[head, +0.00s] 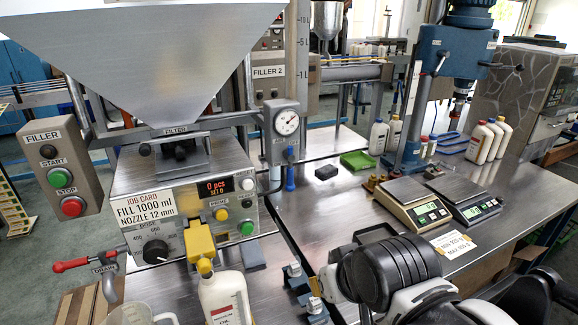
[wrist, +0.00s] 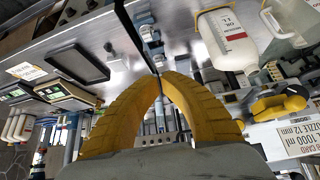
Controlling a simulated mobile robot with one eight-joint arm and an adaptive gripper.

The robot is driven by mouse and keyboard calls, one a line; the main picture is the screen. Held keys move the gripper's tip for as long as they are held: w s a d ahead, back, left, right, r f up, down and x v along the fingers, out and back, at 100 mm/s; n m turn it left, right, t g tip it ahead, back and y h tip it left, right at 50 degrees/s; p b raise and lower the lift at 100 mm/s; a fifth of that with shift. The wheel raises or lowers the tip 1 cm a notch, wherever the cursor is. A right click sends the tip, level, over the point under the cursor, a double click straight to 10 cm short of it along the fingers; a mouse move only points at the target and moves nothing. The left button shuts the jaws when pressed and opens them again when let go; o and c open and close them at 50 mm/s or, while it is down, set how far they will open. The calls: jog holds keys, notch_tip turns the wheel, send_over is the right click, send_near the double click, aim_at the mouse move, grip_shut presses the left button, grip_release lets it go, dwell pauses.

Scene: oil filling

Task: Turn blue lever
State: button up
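The blue lever (head: 290,176) hangs upright below the round pressure gauge (head: 287,122) at the right side of the filler, in the head view. I cannot pick it out surely in the wrist view. My gripper (wrist: 160,80) shows in the wrist view as two yellow ribbed fingers arching together. Their tips meet or nearly meet, with nothing seen between them.
A white bottle (head: 224,298) stands under the yellow nozzle (head: 201,245). A red drain lever (head: 72,265) is at the left. Small blue clamps (head: 296,277) stand on the metal bench. Two scales (head: 408,203), a green tray (head: 357,160) and a dark block (head: 326,172) sit farther right.

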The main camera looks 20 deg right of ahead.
jog(key=o, duration=0.5)
jog(key=shift+o, duration=0.9)
jog(key=w+a+m+y, duration=0.1)
jog(key=m, duration=0.1)
jog(key=w+a+m+y, duration=0.1)
jog(key=w+m, duration=0.1)
jog(key=m, duration=0.1)
jog(key=w+a+m+t+y+p, duration=0.1)
jog(key=w+m, duration=0.1)
jog(key=m, duration=0.1)
jog(key=shift+r, duration=0.1)
jog(key=m+t+y+p, duration=0.25)
jog(key=m+t, duration=0.65)
jog(key=m, duration=1.5)
send_near(292, 177)
jog(key=b+x, duration=0.1)
jog(key=x, duration=0.9)
jog(key=shift+w+a+b, duration=0.1)
jog(key=shift+w+b, duration=0.2)
jog(key=shift+w, duration=0.1)
grip_shut()
